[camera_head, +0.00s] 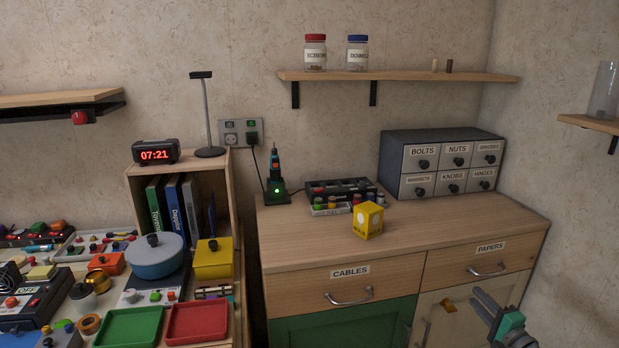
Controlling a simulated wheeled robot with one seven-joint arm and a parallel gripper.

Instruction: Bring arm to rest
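My gripper (486,302) shows at the lower right, with grey fingers and a green part behind them. It is in front of the cream cabinet door (441,309), below the PAPERS drawer (476,266). The frame's bottom edge cuts off the rest of my arm. I see no object in the gripper, but the fingers are too small and angled to tell whether they are open or shut.
The wooden cabinet top (420,222) holds a yellow box (368,220), a small-parts drawer unit (440,165) and a charging screwdriver (275,180). A crowded workbench with a blue pot (155,260) stands left. A shelf (400,76) holds jars above.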

